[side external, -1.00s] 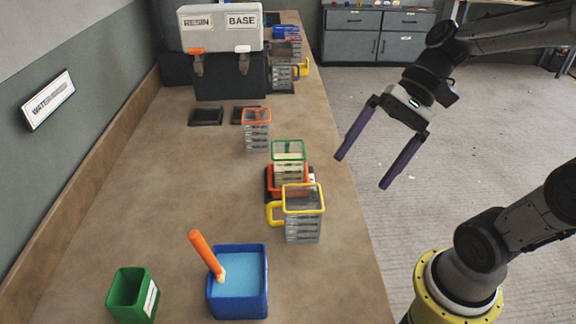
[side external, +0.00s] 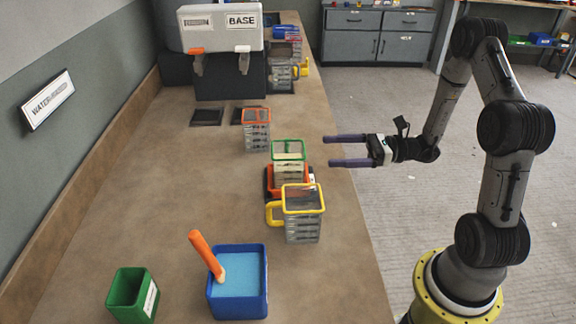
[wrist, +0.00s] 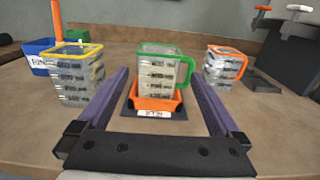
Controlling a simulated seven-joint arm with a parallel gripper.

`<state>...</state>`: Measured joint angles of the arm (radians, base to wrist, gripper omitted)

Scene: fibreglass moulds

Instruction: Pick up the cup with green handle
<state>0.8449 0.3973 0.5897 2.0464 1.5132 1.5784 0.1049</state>
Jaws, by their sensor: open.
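The cup with the green handle (side external: 288,160) is a clear cup with a green rim, part-filled with something pale. It stands upright in an orange tray (side external: 309,182) on a dark base near the table's right edge. In the wrist view the green-handled cup (wrist: 162,75) is centred ahead, its handle on the right, above the orange tray (wrist: 155,104). My gripper (side external: 331,151) is open and level, its purple fingers pointing left toward the cup, with a gap between. In the wrist view my gripper (wrist: 162,80) has the cup between the lines of its fingers, beyond the tips.
A yellow-handled cup (side external: 303,222) stands close in front of the tray. An orange-rimmed cup (side external: 257,136) stands behind it. A blue container (side external: 238,297) with an orange-handled tool and a green bin (side external: 133,296) are at the front. The table's left side is clear.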

